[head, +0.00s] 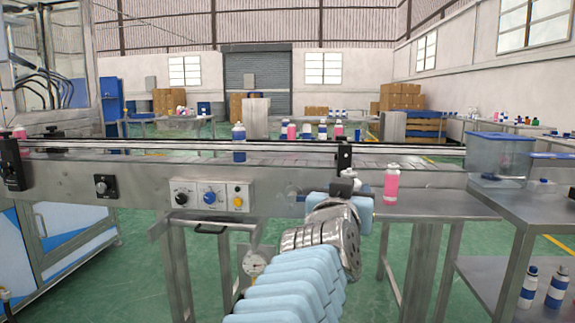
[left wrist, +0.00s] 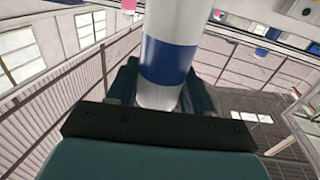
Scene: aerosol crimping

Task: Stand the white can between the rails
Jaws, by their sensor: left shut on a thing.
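My left gripper (head: 346,184) is in the middle right of the head view, in front of the conveyor's near side. It is shut on a white can with a blue band (left wrist: 168,62), which fills the middle of the left wrist view between the dark fingers (left wrist: 160,92). In the head view only a small white top of this can (head: 348,173) shows above my gripper; the rest is hidden. The rails (head: 120,145) run across the conveyor behind it. Another white and blue can (head: 239,143) stands upright between the rails, left of my gripper. My right gripper is not in view.
A pink can (head: 391,185) stands just right of my gripper on a steel side table (head: 450,203). A dark bracket (head: 344,157) stands on the near rail behind my gripper. A control panel (head: 211,195) is on the conveyor's front. A clear blue-lidded bin (head: 499,158) stands at right.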

